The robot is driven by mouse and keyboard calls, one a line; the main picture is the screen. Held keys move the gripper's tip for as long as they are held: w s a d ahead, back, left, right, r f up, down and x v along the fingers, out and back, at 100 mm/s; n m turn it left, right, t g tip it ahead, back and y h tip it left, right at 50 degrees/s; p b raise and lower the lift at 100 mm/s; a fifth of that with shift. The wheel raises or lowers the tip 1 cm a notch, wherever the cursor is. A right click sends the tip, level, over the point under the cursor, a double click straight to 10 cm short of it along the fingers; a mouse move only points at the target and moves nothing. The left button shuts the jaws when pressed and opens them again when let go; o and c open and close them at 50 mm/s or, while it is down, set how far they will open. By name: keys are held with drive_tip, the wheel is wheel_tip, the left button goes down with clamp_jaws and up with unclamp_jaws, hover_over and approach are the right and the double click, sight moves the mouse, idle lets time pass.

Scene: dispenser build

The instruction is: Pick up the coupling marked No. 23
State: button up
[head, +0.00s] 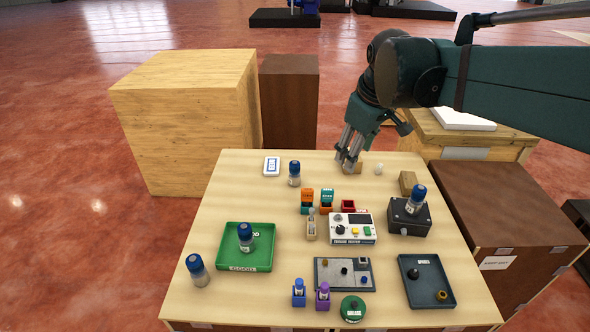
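No marking "No. 23" can be read in the head view, so I cannot tell which thing is that coupling. My gripper (347,162) points down at the back of the table, right at a small tan block (353,169). I cannot tell whether the fingers touch the block or how far apart they are. A dark tray (413,295) at the front right holds a small black part (414,274) and an orange-and-black ring-like part (442,295). A dark board (328,285) at the front middle carries several small parts.
A green tray (232,262) holds a blue-capped bottle (246,238). Other capped bottles stand at the back (294,175), at the front left (198,270) and on a black box (415,202). A white control panel (352,228) and several small coloured bins (307,197) fill the middle.

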drive_tip(key=w+a+f+n+g+p, duration=0.1)
drive_tip(key=w+a+n+p, duration=0.2)
drive_tip(key=w, duration=0.4)
drive_tip(key=w+a+f+n+g, duration=0.1)
drive_tip(key=w+a+n, duration=0.1)
drive_tip(key=w+a, duration=0.3)
drive_tip(key=n+g+p, duration=0.2)
drive_tip(key=n+p, duration=0.2)
drive_tip(key=n, duration=0.1)
hover_over(295, 162)
wheel_tip(295, 162, down, 8)
drive_tip(key=shift+n, duration=0.3)
wheel_tip(295, 162, down, 13)
drive_tip(key=shift+r, duration=0.15)
drive_tip(key=shift+f, duration=1.3)
drive_tip(key=shift+f, duration=2.6)
drive_tip(key=c, duration=1.3)
